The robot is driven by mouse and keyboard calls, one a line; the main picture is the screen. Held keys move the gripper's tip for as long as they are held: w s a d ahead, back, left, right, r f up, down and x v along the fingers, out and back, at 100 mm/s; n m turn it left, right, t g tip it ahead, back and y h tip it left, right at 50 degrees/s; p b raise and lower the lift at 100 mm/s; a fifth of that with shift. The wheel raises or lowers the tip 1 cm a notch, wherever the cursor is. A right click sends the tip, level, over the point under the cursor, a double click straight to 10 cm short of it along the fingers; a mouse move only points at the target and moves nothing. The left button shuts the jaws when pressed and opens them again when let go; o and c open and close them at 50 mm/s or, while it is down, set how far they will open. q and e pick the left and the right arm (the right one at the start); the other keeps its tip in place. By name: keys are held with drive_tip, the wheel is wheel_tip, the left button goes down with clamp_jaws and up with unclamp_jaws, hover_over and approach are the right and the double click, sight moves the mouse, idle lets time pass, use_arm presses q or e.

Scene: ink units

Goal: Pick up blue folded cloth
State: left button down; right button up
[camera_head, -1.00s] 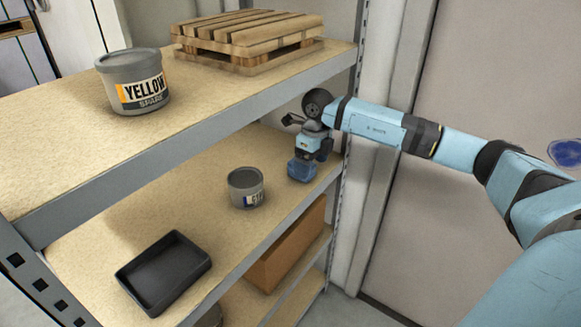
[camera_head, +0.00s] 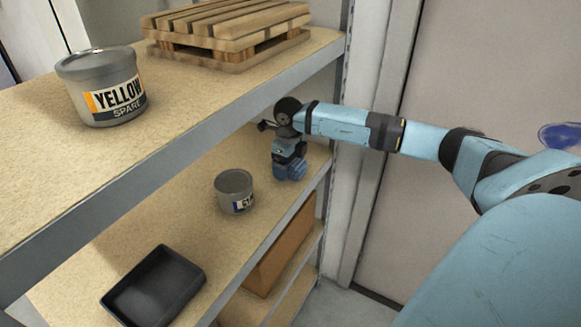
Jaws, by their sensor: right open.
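The blue folded cloth (camera_head: 291,171) lies on the middle shelf, near its far right end. My right gripper (camera_head: 289,157) points down from above, right at the cloth, and partly hides it. Its jaws are open. The cloth looks to be still on the shelf, but I cannot tell whether it is between the fingers. My left gripper is not in view.
A small grey can (camera_head: 234,191) stands to the left of the cloth, and a black tray (camera_head: 154,287) lies nearer. The upper shelf's front edge (camera_head: 190,120) is close to my gripper. It carries a YELLOW SPARE bucket (camera_head: 102,86) and a wooden pallet (camera_head: 228,30). A cardboard box (camera_head: 280,250) is below.

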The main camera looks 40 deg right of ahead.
drive_tip(key=shift+f, duration=0.2)
drive_tip(key=c, duration=1)
drive_tip(key=shift+r, duration=0.2)
drive_tip(key=shift+r, duration=0.2)
wheel_tip(320, 180, up, 3)
drive_tip(key=shift+r, duration=0.15)
drive_tip(key=w+a, duration=0.2)
drive_tip(key=w, duration=0.3)
drive_tip(key=w+a, duration=0.3)
drive_tip(key=w, duration=0.3)
drive_tip(key=w+a+b, duration=0.1)
drive_tip(key=w+a, duration=0.1)
drive_tip(key=w, duration=0.3)
drive_tip(key=shift+w+a+f, duration=0.15)
drive_tip(key=shift+a+f, duration=0.1)
drive_tip(key=shift+a, duration=0.05)
